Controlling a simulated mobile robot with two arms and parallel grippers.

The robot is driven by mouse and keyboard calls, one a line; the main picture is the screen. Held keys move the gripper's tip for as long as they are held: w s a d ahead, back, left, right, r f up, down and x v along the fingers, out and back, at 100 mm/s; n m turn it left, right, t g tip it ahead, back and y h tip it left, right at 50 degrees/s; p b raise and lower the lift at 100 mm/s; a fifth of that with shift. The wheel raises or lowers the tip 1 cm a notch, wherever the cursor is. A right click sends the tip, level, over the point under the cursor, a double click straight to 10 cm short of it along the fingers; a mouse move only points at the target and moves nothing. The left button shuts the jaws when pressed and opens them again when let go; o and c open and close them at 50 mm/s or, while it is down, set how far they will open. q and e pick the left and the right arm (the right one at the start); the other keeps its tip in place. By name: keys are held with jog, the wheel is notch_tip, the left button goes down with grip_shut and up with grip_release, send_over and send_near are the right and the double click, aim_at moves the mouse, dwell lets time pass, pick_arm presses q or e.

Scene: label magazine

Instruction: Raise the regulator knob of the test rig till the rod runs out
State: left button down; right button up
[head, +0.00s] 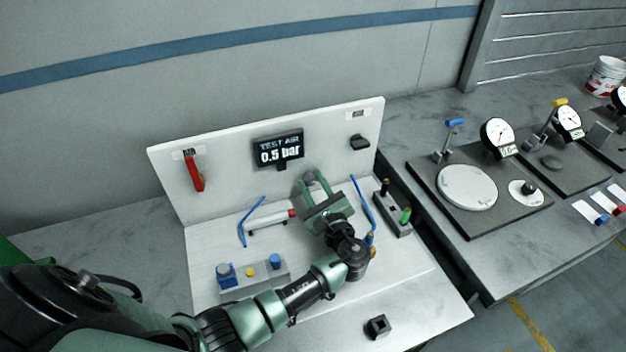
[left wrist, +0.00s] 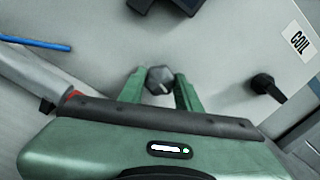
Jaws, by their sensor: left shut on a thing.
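The white test rig (head: 225,170) has an upright panel with a dark display (head: 278,150) that reads "TEST AIR 0.5 bar". The dark regulator knob (left wrist: 159,79) sits low on the panel, between the fingertips of my left gripper (left wrist: 160,92). In the head view the left gripper (head: 314,182) reaches toward the panel below the display and is shut on the knob, which it largely hides. A grey cylinder (head: 266,222) with a red end lies on the rig's base, left of the gripper; no extended rod can be made out. My right gripper is out of view.
A red lever (head: 195,173) hangs on the panel's left, a black plug (head: 360,142) on its right. Blue tubes (head: 246,225) flank the gripper. A valve block with blue and yellow buttons (head: 250,272) lies in front. A black block (head: 378,326) lies at the front edge.

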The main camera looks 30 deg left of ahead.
pick_arm(q)
jog(key=c, duration=1)
grip_release()
